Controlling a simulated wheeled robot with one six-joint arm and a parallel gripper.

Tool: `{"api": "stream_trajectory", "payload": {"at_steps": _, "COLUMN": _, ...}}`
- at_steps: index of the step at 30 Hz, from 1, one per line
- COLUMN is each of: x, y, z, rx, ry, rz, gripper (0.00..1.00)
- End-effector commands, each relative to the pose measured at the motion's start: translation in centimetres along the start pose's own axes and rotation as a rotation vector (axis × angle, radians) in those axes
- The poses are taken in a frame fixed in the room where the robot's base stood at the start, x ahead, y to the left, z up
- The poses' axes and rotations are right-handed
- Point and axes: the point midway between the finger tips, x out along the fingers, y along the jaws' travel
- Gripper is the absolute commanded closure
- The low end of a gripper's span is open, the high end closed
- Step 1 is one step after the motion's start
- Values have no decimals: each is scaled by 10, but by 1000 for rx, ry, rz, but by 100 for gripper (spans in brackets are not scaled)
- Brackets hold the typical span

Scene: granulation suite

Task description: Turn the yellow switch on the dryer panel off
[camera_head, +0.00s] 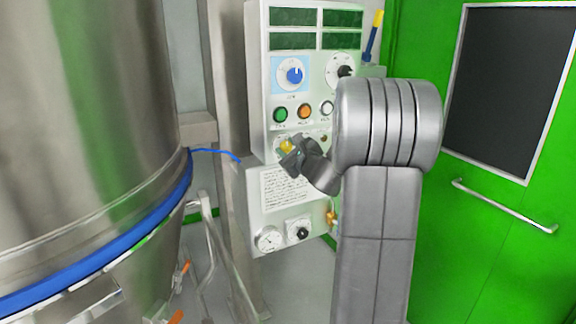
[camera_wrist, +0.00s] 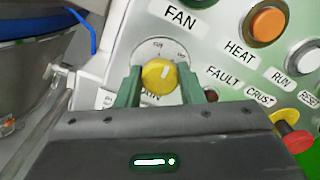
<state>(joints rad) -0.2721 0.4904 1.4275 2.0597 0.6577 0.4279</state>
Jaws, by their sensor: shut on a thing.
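The yellow switch (camera_wrist: 158,75) is a round knob with a pale pointer mark on the dryer panel (camera_wrist: 222,47). In the wrist view it sits between the two green fingers of my gripper (camera_wrist: 160,86), which are shut on its sides. The mark points up and slightly to the right, between the two small dial labels; the lettering below the knob is partly hidden. In the head view the yellow switch (camera_head: 286,146) shows low on the panel (camera_head: 262,70), with my gripper (camera_head: 290,152) at it and partly covering it.
A green button (camera_head: 280,115), an orange button (camera_head: 304,111) and a white button (camera_head: 327,108) sit above the switch. A red knob on a yellow base (camera_wrist: 292,135) is close to my gripper's right. A steel vessel (camera_head: 80,120) stands left; a green door (camera_head: 500,220) is right.

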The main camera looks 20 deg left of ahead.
Motion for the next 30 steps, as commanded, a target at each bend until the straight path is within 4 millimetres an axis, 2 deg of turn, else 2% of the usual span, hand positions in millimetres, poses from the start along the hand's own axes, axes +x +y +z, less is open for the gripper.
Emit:
{"api": "stream_trajectory", "payload": {"at_steps": 1, "x": 0, "y": 4, "z": -6, "rx": -47, "ry": -4, "rz": -2, "gripper": 89}}
{"api": "stream_trajectory", "payload": {"at_steps": 15, "x": 0, "y": 2, "z": -3, "rx": -372, "ry": -1, "rz": -1, "gripper": 89}}
{"api": "stream_trajectory", "payload": {"at_steps": 30, "x": 0, "y": 0, "z": 0, "rx": -461, "ry": 0, "rz": 1, "gripper": 89}}
